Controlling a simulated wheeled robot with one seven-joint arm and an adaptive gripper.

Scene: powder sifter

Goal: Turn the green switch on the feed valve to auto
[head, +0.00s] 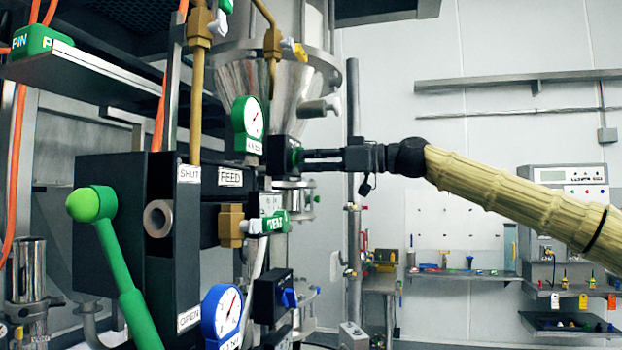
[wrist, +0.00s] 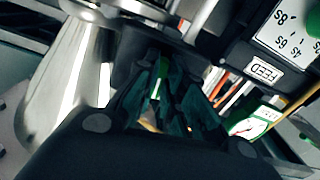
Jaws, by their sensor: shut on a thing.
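The green switch (head: 295,157) is on a dark box below the steel hopper, at the middle of the head view. My gripper (head: 303,158) reaches it from the right, level, with its fingertips at the switch. In the wrist view the green switch (wrist: 161,76) shows as a narrow green piece with a pale line between my dark fingers. My gripper (wrist: 160,100) is shut on it there. The fingers hide most of the switch, and I cannot read which position it points to.
A FEED label (head: 230,177) is on the dark box to the left. A large green lever (head: 115,255) stands at the front left.

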